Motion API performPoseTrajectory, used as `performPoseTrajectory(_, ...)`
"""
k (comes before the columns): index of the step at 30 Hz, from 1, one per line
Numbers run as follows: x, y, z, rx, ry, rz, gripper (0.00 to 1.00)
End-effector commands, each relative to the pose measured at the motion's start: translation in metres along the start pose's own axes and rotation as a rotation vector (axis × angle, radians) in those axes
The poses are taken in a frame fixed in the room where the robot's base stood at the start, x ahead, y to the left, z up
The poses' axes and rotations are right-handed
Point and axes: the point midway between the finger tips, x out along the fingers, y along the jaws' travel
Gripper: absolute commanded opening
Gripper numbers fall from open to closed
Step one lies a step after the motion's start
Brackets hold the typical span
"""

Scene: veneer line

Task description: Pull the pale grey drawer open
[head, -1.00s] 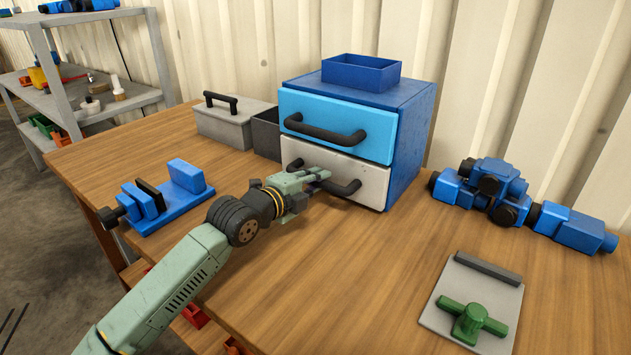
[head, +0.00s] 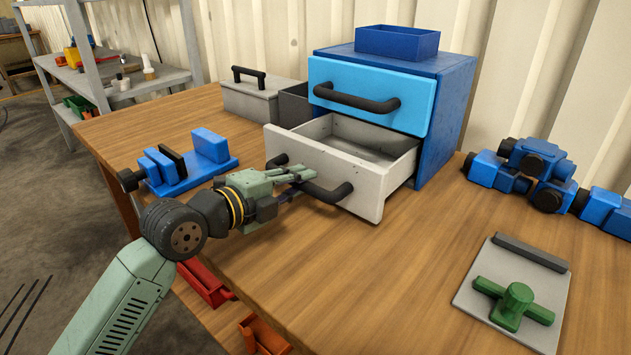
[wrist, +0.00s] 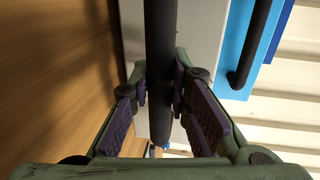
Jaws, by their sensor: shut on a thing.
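The pale grey drawer (head: 372,196) is the lower drawer of a blue cabinet (head: 446,125). It stands partly open in the head view, and its inside looks empty. A dark bar handle (head: 335,193) runs across its front. My gripper (head: 305,174) is shut on this handle, about midway along it. In the wrist view the handle (wrist: 160,60) passes between the fingers of my gripper (wrist: 162,92), with the grey drawer front (wrist: 203,25) behind it. The light blue upper drawer (head: 405,100) is closed.
A blue open box (head: 398,43) sits on the cabinet. A grey lidded box (head: 262,101) stands left of it. A blue vice-like fixture (head: 185,172) is at left, blue fittings (head: 540,170) at right. A grey plate with a green knob (head: 516,300) lies front right. The tabletop before the drawer is clear.

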Motion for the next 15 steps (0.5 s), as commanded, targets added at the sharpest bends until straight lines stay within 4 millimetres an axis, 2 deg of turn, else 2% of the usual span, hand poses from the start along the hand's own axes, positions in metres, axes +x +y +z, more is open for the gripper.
performPoseTrajectory(9,-0.0024,0.0000,0.0006,0.001,-0.001,0.001,0.00)
performPoseTrajectory(10,-0.0023,0.0000,0.0006,0.001,-0.001,0.001,0.18)
performPoseTrajectory(15,-0.0021,-0.0001,0.0003,0.001,-0.001,0.001,0.30)
